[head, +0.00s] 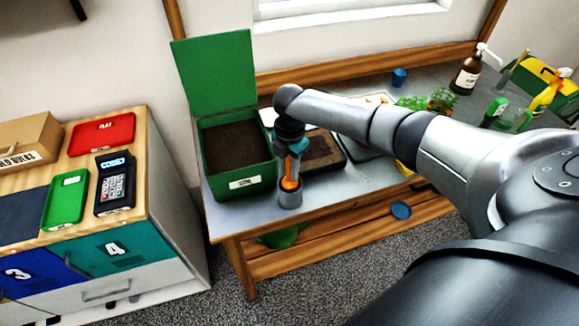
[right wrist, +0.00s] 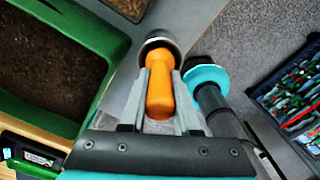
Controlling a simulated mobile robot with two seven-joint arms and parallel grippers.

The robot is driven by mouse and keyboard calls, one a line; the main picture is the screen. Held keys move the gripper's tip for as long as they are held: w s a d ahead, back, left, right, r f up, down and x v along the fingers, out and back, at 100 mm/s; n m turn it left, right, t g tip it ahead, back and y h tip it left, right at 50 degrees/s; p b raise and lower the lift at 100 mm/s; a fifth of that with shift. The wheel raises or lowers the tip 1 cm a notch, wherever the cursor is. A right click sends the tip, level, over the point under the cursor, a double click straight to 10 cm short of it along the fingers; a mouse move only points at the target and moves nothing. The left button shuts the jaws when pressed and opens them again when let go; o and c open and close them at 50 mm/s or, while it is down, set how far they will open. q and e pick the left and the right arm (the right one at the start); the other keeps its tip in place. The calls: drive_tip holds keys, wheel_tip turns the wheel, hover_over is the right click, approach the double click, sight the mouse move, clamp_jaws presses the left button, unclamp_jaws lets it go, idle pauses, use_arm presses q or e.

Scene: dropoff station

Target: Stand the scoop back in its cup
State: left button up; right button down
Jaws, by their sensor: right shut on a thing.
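The scoop shows as an orange handle (head: 290,182) in the head view, and also in the right wrist view (right wrist: 158,88). My right gripper (head: 292,166) is shut on this handle, with one finger on each side of it in the right wrist view (right wrist: 160,82). The grey cup (head: 289,199) stands near the front edge of the bench, directly below the gripper. Its dark mouth (right wrist: 156,38) is at the far end of the handle in the right wrist view. The scoop's lower end is hidden at the cup, so its depth cannot be told. My left gripper is out of view.
A green soil bin (head: 245,184) with its lid raised stands close left of the cup. A soil tray (head: 338,150) lies behind and right. Farther right are potted seedlings (head: 442,99) and a brown bottle (head: 466,77). Bare bench (head: 350,185) lies right of the cup.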

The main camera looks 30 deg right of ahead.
drive_tip(key=c, duration=0.6)
unclamp_jaws()
drive_tip(key=shift+o, duration=0.2)
drive_tip(key=shift+r, duration=0.1)
